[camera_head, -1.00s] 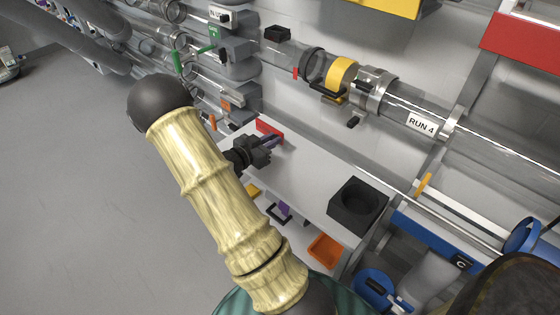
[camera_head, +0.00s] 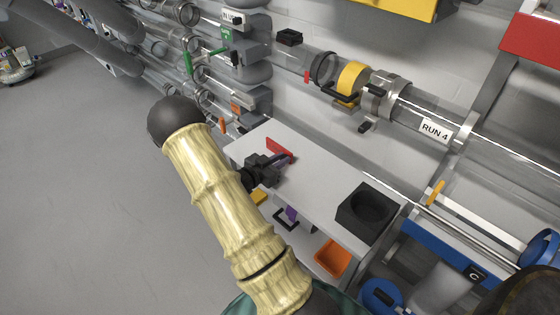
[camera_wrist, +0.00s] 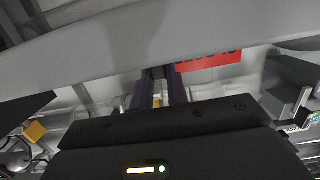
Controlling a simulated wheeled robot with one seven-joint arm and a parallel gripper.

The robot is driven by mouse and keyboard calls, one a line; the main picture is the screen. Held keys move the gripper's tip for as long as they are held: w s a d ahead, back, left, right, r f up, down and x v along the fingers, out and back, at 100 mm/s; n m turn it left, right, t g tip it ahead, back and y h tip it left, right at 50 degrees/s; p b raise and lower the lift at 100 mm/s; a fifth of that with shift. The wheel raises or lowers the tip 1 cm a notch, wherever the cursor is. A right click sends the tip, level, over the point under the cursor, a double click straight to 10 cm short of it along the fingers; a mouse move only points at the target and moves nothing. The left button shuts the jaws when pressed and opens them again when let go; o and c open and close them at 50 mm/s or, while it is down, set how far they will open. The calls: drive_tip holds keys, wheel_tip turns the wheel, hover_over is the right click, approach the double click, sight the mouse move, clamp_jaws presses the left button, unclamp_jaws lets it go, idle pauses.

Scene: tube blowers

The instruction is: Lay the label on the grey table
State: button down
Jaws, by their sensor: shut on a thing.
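A flat red label (camera_head: 279,147) is at the tips of my gripper (camera_head: 284,159) in the head view. My gripper is shut on it, above the left part of the grey table (camera_head: 320,180). Whether the label touches the tabletop I cannot tell. In the wrist view, the red label (camera_wrist: 212,61) extends to the right from the dark purple fingers of my gripper (camera_wrist: 163,85), with dark lettering along its edge. Part of the label is hidden by a pale grey band.
A black box with a round recess (camera_head: 367,212) stands at the table's right end. An orange tray (camera_head: 332,258) sits on a shelf below. Clear tubes with a yellow collar (camera_head: 352,80) run behind the table. The middle of the tabletop is clear.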

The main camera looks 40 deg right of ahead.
drive_tip(key=shift+f, duration=0.1)
drive_tip(key=c, duration=1.4)
unclamp_jaws()
drive_tip(key=shift+o, duration=0.2)
drive_tip(key=shift+a, duration=0.1)
drive_tip(key=s+a+r+p, duration=0.1)
drive_tip(key=a+r, duration=0.1)
drive_tip(key=a, duration=0.9)
drive_tip(key=shift+a+p, duration=0.3)
drive_tip(key=shift+p, duration=0.05)
